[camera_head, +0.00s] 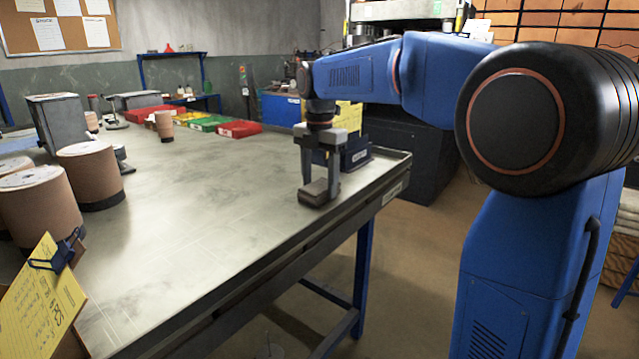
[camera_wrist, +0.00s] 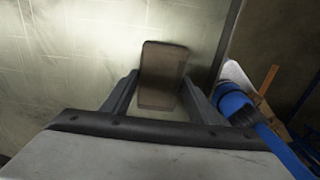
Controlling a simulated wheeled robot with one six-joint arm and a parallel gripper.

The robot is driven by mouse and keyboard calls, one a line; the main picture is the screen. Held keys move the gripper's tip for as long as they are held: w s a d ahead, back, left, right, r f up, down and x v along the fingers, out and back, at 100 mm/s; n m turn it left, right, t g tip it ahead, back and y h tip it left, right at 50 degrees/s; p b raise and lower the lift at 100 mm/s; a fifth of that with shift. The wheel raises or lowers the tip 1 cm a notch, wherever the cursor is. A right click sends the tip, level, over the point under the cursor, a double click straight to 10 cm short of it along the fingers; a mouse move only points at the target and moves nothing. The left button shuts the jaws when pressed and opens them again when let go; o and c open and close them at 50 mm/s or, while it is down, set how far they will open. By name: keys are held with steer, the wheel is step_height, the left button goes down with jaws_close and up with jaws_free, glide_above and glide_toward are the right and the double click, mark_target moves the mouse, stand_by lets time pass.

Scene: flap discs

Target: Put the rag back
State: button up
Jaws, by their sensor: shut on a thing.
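A small grey-brown folded block, which looks like the rag (camera_head: 314,194), is near the right edge of the metal workbench (camera_head: 200,210). My gripper (camera_head: 319,184) points down and is shut on it. In the wrist view the rag (camera_wrist: 163,66) lies between the two fingers (camera_wrist: 158,98) and sticks out beyond them. I cannot tell whether the rag touches the bench top or is slightly above it.
A dark blue box (camera_head: 356,154) stands just behind my gripper at the bench's far right corner. Large brown rolls (camera_head: 90,172) stand at the left. Red (camera_head: 240,129) and green (camera_head: 207,123) trays line the back. The middle of the bench is clear.

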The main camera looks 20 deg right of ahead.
mark_target(320, 186)
steer(key=shift+f, duration=0.15)
steer(key=o, duration=1)
step_height(320, 186, up, 12)
steer(key=shift+r, duration=0.15)
steer(key=s+d+f+m+t, duration=0.1)
steer(key=s+d+f+m, duration=0.1)
steer(key=s+f+m, duration=0.3)
steer(key=s+d+f+m+t, duration=0.1)
steer(key=s+m, duration=0.2)
steer(key=s, duration=0.4)
steer(key=s+d+f+m, duration=0.2)
steer(key=s+f+m, duration=0.1)
steer(key=s+m, duration=0.15)
steer(key=s+f+m+t, duration=0.1)
steer(key=s+f+m, duration=0.3)
steer(key=s+f, duration=0.1)
steer(key=s+d+f+m+t, duration=0.1)
steer(key=s+f+m, duration=0.3)
steer(key=s+f, duration=0.2)
steer(key=s+d+f+m, duration=0.1)
steer(key=s+f+m, duration=0.3)
steer(key=s+f, duration=0.2)
steer(key=shift+f+m+t, duration=0.3)
steer(key=shift+m+t, duration=0.05)
steer(key=shift+t, duration=0.05)
